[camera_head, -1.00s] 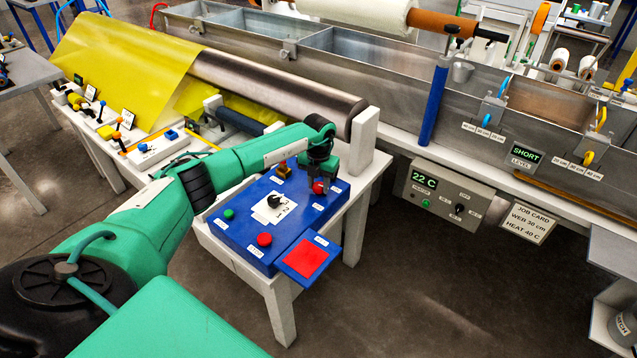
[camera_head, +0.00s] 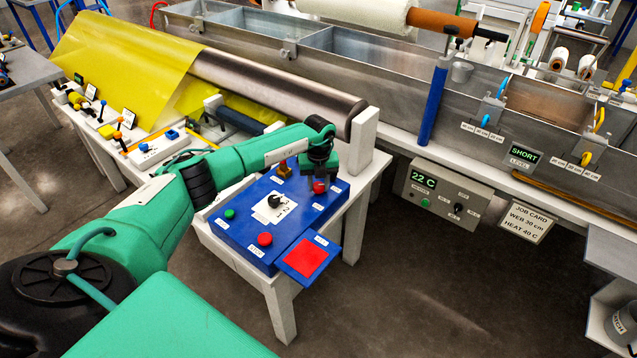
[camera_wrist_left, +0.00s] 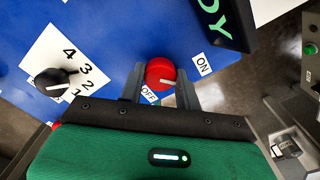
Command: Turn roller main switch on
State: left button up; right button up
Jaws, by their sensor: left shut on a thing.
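The roller main switch is a red rotary knob (camera_wrist_left: 158,72) on the blue control panel (camera_head: 228,232). In the left wrist view its white pointer line points right, between the ON label (camera_wrist_left: 203,64) and the OFF label (camera_wrist_left: 148,95). My left gripper (camera_wrist_left: 160,88) is shut on the knob, one finger on each side. In the head view the gripper (camera_head: 319,181) is at the panel's far right part, and the red knob (camera_head: 319,189) shows just below it. My right gripper is in neither view.
A black selector knob (camera_wrist_left: 50,82) on a numbered white plate is beside the switch. A green button (camera_head: 230,214), a red button (camera_head: 264,239) and a red square pad (camera_head: 304,258) are nearer. A metal roller (camera_head: 280,85) and white post (camera_head: 363,138) stand behind.

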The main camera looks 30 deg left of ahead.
aim_at(318, 185)
pick_arm(q)
jog(key=shift+w+a+r, duration=0.1)
jog(key=shift+r, duration=0.05)
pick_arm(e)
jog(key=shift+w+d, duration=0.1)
pick_arm(q)
jog(key=o, duration=1)
jog(key=shift+c, duration=0.2)
jog(key=shift+r, duration=0.45)
notch_tip(318, 185, up, 13)
jog(key=b, duration=0.2)
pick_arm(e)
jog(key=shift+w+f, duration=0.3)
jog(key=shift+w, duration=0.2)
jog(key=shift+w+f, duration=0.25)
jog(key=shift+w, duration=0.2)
pick_arm(q)
jog(key=shift+f, duration=0.1)
